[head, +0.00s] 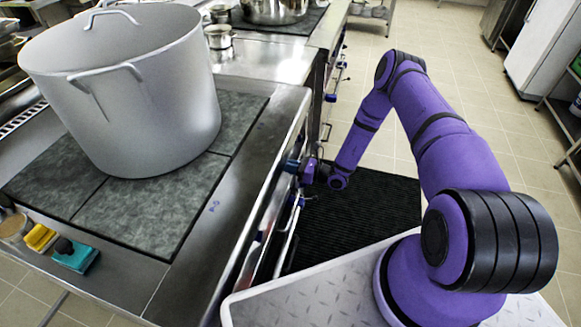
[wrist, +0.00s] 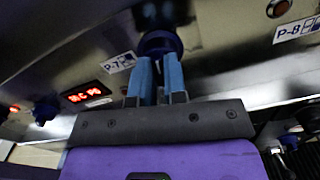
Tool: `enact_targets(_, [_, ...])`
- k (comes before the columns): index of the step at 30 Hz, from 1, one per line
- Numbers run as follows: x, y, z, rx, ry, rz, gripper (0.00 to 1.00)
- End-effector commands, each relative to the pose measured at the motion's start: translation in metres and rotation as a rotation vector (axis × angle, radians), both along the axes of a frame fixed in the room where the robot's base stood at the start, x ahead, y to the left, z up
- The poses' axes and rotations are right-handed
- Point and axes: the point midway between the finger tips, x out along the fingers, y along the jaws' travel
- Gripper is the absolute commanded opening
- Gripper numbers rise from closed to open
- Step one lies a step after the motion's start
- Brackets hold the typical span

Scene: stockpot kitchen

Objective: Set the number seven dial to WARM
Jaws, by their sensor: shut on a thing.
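The number seven dial (wrist: 160,42) is a dark blue knob on the metal front panel, beside a white P-7 label (wrist: 119,63) in the wrist view. My gripper (wrist: 160,68) has two blue fingers that reach up to this dial and are shut on it. A small red-lit display (wrist: 88,95) sits below and left of the label; its text is too blurred to read surely. The dial's pointer and its WARM mark cannot be made out. In the head view my gripper (head: 293,166) is at the stove's front panel, and the dial is not clearly visible there.
A large grey stockpot (head: 150,95) stands on the dark hotplates of the stove (head: 262,150). Another blue knob (wrist: 45,110) is to the left, and a P-8 label (wrist: 298,30) with a red light (wrist: 278,8) is to the right. A black mat (head: 360,215) covers the floor.

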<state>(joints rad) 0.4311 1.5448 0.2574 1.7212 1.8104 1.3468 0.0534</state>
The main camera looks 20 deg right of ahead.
Motion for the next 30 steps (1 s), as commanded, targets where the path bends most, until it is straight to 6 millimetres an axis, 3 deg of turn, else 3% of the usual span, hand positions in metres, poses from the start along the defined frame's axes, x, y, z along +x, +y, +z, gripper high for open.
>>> enact_targets(15, [0.0016,-0.0022,-0.0008,0.275,0.376,-0.003,0.00])
enact_targets(30, [0.0018,-0.0022,-0.0019,0.416,0.573,-0.002,0.00])
